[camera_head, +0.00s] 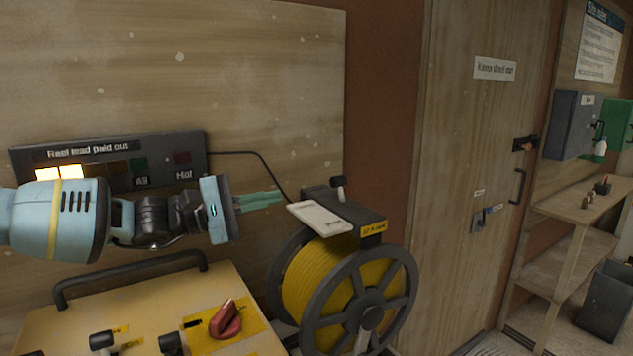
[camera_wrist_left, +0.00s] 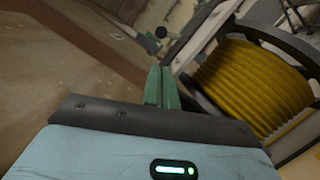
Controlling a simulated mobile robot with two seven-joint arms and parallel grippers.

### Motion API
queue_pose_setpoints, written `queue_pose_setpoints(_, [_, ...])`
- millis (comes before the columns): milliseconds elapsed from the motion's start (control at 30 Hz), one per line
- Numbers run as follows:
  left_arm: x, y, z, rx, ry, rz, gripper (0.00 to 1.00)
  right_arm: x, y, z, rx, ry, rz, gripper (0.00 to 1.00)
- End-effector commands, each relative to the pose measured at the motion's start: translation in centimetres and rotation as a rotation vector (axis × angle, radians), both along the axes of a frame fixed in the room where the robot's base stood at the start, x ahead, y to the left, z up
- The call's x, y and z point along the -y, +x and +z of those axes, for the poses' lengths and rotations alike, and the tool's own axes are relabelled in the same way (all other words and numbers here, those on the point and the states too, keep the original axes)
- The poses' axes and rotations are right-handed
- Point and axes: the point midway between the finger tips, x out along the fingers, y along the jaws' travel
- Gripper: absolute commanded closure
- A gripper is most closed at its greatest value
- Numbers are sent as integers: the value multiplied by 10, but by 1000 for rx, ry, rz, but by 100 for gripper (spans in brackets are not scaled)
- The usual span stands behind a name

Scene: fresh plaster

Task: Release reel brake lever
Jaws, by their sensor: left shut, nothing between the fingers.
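The cable reel (camera_head: 399,288) has dark flanges and is wound with yellow cable (camera_head: 318,275). On the dark housing (camera_head: 350,208) over it, a short lever with a dark knob (camera_head: 338,182) stands up; this looks like the brake lever. A pale plate (camera_head: 320,218) with small unreadable print lies beside it. My left gripper (camera_head: 281,199) is shut and empty, its green fingers pointing right, left of the lever and apart from it in the picture. In the left wrist view the fingers (camera_wrist_left: 161,82) point toward a dark knob (camera_wrist_left: 161,32), with the yellow cable to the right. My right gripper is out of view.
A panel (camera_head: 170,160) reading "Reel lead paid out" has two lit yellow lamps on the left. A yellowish box (camera_head: 130,290) with a dark carry handle (camera_head: 130,275) and a red knob (camera_head: 226,320) stands below my arm. A door (camera_head: 470,150) and shelves (camera_head: 570,260) are at right.

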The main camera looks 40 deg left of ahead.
Motion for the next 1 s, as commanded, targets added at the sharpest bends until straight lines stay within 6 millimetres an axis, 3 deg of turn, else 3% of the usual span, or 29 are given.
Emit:
queue_pose_setpoints(567, [1, 1, -1, -1, 0, -1, 100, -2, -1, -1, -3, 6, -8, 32])
queue_pose_setpoints(1000, [20, 30, -3, -8, 1, 0, 100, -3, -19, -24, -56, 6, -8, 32])
